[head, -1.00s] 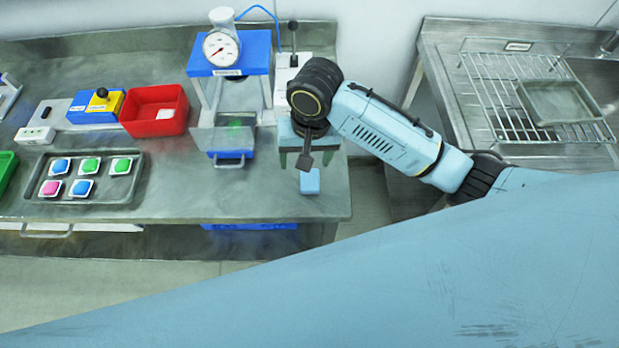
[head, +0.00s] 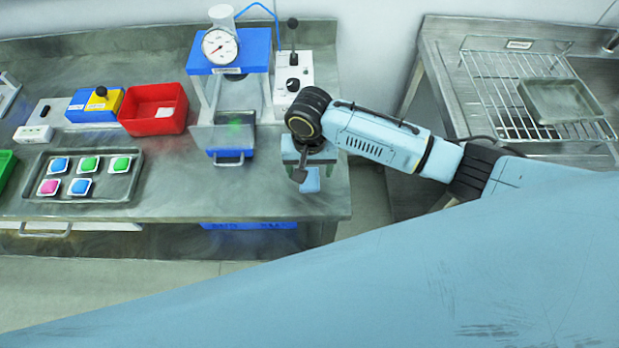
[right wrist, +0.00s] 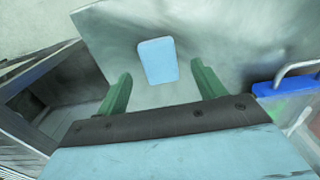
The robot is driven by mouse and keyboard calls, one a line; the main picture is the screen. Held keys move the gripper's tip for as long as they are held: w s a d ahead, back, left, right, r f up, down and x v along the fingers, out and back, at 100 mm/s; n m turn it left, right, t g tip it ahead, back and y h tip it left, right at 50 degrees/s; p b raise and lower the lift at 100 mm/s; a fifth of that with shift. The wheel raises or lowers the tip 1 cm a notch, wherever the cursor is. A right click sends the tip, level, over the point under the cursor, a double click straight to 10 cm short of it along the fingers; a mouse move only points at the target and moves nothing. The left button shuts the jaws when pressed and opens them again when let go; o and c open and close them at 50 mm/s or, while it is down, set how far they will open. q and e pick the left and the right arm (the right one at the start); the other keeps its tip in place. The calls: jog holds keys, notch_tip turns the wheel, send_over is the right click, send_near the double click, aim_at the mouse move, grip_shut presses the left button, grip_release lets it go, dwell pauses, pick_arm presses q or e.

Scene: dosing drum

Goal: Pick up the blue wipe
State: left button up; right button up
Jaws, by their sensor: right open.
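The blue wipe (head: 312,182) is a small light-blue block lying on the grey bench near its front right corner. In the right wrist view the wipe (right wrist: 158,60) lies beyond the fingertips, between the lines of the two green fingers. My right gripper (right wrist: 160,88) is open and empty, with a finger on each side of the wipe's line. In the head view my right gripper (head: 305,172) is above the wipe and covers part of it. Contact with the wipe does not show. My left gripper is not in view.
A blue-topped stand with a gauge (head: 220,47) and a white control box (head: 293,75) stand behind the gripper. A red bin (head: 154,108) and a tray (head: 122,189) with several coloured pieces are to the left. The bench ends just right of the wipe.

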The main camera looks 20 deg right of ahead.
aim_at(310, 178)
jog(key=shift+f, duration=1.5)
jog(key=c, duration=1.1)
jog(key=shift+o, duration=0.2)
jog(key=shift+r, duration=0.15)
notch_tip(310, 178, up, 10)
jog(key=shift+p, duration=0.35)
